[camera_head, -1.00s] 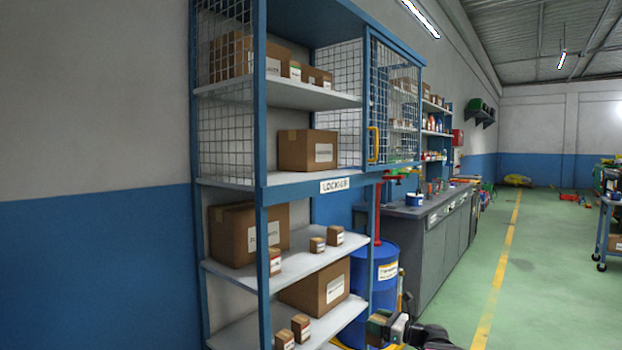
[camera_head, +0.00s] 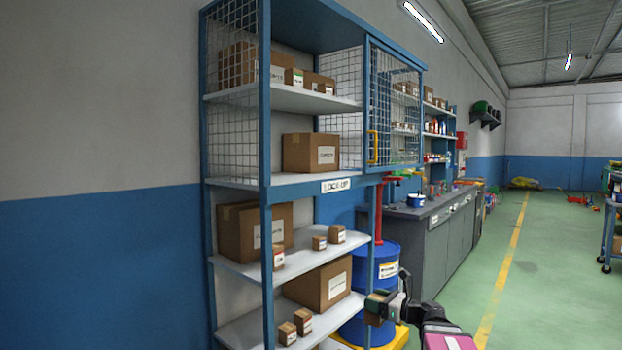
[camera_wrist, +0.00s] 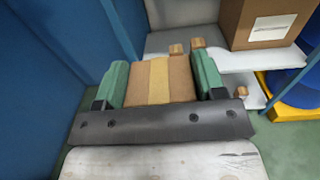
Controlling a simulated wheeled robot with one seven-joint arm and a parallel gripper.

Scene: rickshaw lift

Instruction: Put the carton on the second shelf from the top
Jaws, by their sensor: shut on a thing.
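My gripper (camera_head: 380,308) is at the lower right of the rack in the head view, outside it and level with its lower shelves. In the wrist view its green fingers (camera_wrist: 162,84) are shut on a small brown carton (camera_wrist: 160,80) with a paler tape band. The second shelf from the top (camera_head: 240,183) carries one brown box (camera_head: 311,153) and a "LOCK-UP" label on its front edge. The carton is well below this shelf and mostly hidden in the head view.
The top shelf (camera_head: 310,101) and lower shelves hold several boxes. A blue drum (camera_head: 378,275) stands behind my gripper. Green floor is open at right.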

